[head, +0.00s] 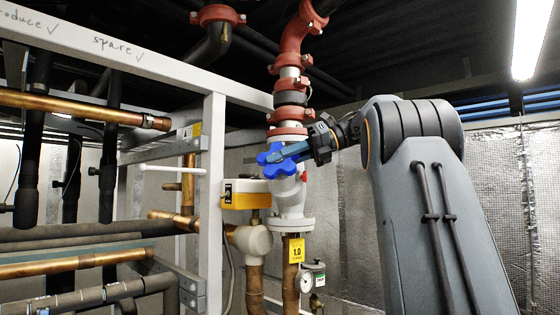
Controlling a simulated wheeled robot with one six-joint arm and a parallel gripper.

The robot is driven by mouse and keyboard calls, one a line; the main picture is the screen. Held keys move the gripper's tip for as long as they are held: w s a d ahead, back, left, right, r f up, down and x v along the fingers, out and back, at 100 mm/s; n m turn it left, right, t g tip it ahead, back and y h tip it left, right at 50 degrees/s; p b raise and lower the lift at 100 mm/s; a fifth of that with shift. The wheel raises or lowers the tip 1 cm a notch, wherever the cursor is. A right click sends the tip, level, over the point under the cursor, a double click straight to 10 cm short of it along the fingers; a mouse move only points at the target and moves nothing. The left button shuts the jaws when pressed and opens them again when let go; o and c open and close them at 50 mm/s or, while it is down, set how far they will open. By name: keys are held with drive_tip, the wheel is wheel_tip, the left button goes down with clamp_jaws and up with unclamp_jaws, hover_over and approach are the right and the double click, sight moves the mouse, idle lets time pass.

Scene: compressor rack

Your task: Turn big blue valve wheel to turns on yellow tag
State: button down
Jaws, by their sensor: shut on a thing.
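The big blue valve wheel (274,170) sits on the front of a white valve body (291,198) in the vertical pipe, at the middle of the head view. My gripper (283,155) reaches in from the right and is shut on the wheel's upper right part. The fingers hide some of the wheel's rim. The yellow tag (297,251) hangs on the copper pipe below the valve and reads "1.0", with smaller print under it that I cannot read.
A yellow and white box (246,194) is left of the valve. A white frame post (211,200) and copper pipes (80,107) fill the left. Red pipe fittings (290,60) rise above.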

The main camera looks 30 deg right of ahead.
drive_tip(key=c, duration=1.9)
unclamp_jaws()
drive_tip(key=shift+b+v, duration=0.8)
drive_tip(key=shift+v, duration=3.1)
